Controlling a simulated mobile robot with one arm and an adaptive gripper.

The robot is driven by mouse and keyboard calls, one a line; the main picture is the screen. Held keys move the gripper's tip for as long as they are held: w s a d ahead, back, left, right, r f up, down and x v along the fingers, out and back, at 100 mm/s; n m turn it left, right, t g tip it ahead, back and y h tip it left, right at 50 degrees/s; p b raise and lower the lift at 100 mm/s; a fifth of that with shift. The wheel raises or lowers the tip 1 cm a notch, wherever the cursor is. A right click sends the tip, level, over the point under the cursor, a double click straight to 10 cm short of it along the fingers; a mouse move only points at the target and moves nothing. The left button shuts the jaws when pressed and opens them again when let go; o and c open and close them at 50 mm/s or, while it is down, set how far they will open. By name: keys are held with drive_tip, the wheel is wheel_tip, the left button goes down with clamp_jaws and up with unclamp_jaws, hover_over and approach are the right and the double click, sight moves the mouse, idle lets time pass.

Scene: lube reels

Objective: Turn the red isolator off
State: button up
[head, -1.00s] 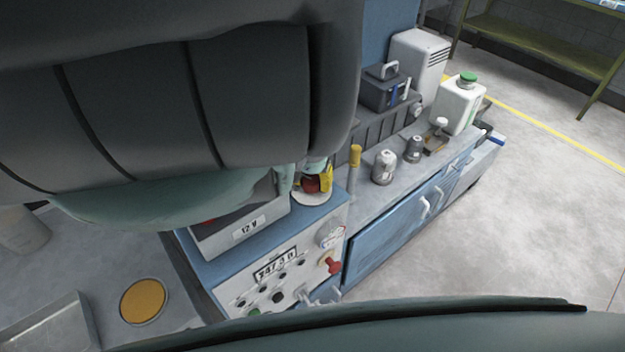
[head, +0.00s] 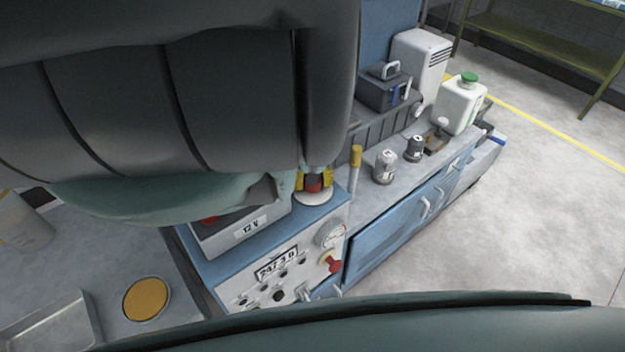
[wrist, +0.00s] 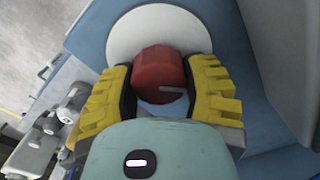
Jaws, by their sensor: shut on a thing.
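The red isolator (wrist: 157,68) is a round red knob on a white disc (wrist: 124,38), with a short pale line on its face, roughly level in the wrist view. My gripper (wrist: 160,82) has its yellow-and-black fingers against opposite sides of the knob and is shut on it. In the head view the red knob (head: 313,185) shows small between the yellow fingers of my gripper (head: 314,179). The white disc (head: 314,199) lies on top of the blue cabinet (head: 337,212). My arm hides much of the area above and left of it.
A 12 V box (head: 240,237) stands left of the isolator. The cabinet's front panel has a number display (head: 276,264), a gauge (head: 331,236) and another red knob (head: 333,264). A yellow-topped post (head: 356,158) and grey canisters (head: 385,166) stand to the right.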

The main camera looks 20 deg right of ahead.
drive_tip(key=o, duration=1.2)
drive_tip(key=shift+r, duration=0.1)
drive_tip(key=shift+d+r, duration=0.1)
drive_tip(key=shift+r, duration=1.4)
drive_tip(key=r, duration=0.6)
drive_tip(key=shift+w+r, duration=0.2)
drive_tip(key=shift+r, duration=0.2)
drive_tip(key=shift+s+r, duration=0.15)
drive_tip(key=shift+r, duration=0.85)
